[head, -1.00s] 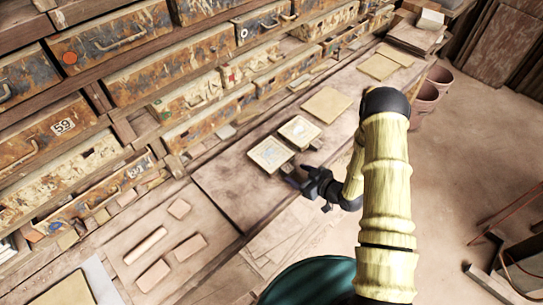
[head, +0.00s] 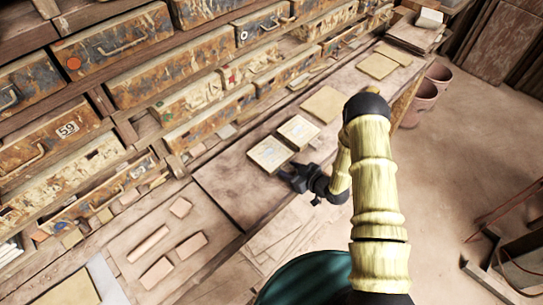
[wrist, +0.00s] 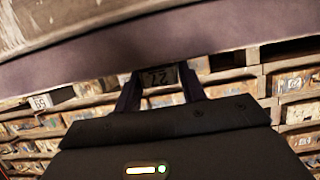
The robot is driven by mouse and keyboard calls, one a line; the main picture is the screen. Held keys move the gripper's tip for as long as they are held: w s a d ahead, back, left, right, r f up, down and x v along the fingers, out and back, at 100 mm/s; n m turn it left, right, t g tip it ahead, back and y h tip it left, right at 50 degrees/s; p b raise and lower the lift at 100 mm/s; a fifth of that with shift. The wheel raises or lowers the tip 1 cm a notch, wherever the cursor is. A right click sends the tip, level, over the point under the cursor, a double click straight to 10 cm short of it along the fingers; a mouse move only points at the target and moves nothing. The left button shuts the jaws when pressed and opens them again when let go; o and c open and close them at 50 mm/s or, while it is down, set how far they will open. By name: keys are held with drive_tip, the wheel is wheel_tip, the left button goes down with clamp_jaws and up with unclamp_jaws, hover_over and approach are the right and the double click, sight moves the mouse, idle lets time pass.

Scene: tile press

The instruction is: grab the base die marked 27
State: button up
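The base die marked 27 (wrist: 160,77) is a small dark block with a pale label, seen upside down in the wrist view. It stands between the two fingers of my gripper (wrist: 161,92), one finger on each side. The fingers look spread around it, and a firm grip on it does not show. In the head view my gripper (head: 291,174) is low over the bench, at the near corner of a pale framed tile (head: 270,154). The die is too small and dark there to make out from the fingers.
A second framed tile (head: 298,131) and a plain tan slab (head: 326,104) lie farther along the bench. Worn drawers (head: 67,131) line the back. Loose clay pieces (head: 148,244) lie at front left. Pots (head: 438,75) stand on the floor to the right.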

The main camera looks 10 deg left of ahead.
drive_tip(key=shift+r, duration=0.1)
clamp_jaws()
drive_tip(key=shift+w+r, duration=0.1)
drive_tip(key=shift+r, duration=0.05)
drive_tip(key=shift+r+b, duration=1.5)
drive_tip(key=shift+r, duration=3.35)
